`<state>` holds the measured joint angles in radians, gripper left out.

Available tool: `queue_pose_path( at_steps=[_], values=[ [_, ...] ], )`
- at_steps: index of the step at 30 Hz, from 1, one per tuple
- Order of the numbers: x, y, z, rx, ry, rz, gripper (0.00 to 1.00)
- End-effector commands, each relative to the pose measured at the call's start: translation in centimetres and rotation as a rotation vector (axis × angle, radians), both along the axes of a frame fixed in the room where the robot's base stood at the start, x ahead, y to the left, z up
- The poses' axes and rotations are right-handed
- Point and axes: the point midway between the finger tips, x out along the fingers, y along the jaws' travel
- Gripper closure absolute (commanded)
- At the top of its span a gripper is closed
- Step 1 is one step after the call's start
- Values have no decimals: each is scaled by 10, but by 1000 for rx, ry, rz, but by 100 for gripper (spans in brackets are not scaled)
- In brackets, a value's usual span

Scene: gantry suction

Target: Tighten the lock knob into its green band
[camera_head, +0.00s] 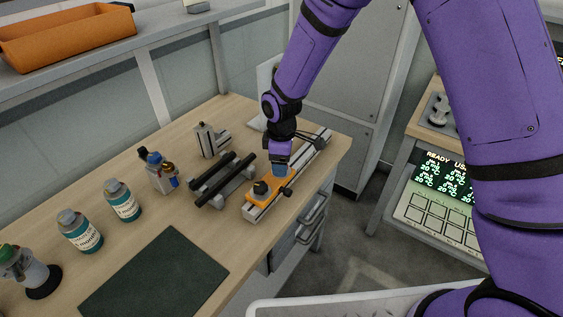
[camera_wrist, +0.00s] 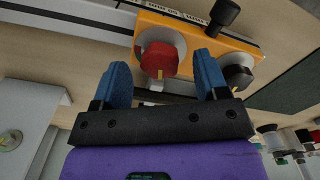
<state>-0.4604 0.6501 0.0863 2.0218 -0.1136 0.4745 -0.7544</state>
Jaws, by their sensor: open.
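An orange carriage (camera_head: 251,196) sits on a pale rail (camera_head: 313,154) near the right edge of the wooden bench. In the wrist view the carriage (camera_wrist: 190,33) bears a red knob (camera_wrist: 158,59) with a yellow mark, on a pale round dial. A black knob (camera_wrist: 238,76) is at its right and a black side knob (camera_wrist: 226,12) sticks out at the top. In the head view my gripper (camera_head: 280,168) hides the red knob.
Dark bars on a stand (camera_head: 223,178) lie just left of the rail. Bottles (camera_head: 122,200) and a dark green mat (camera_head: 155,277) are further left and in front. A grey cabinet (camera_head: 350,75) stands behind, and a control panel (camera_head: 440,205) is at the right.

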Motion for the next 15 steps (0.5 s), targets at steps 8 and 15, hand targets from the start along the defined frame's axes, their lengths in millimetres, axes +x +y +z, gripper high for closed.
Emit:
queue_pose_path(
  at_steps=[8, 15],
  values=[
    [0, 0, -9, 0, -1, 0, 33],
    [0, 0, -8, 0, -1, 0, 53]
  ],
)
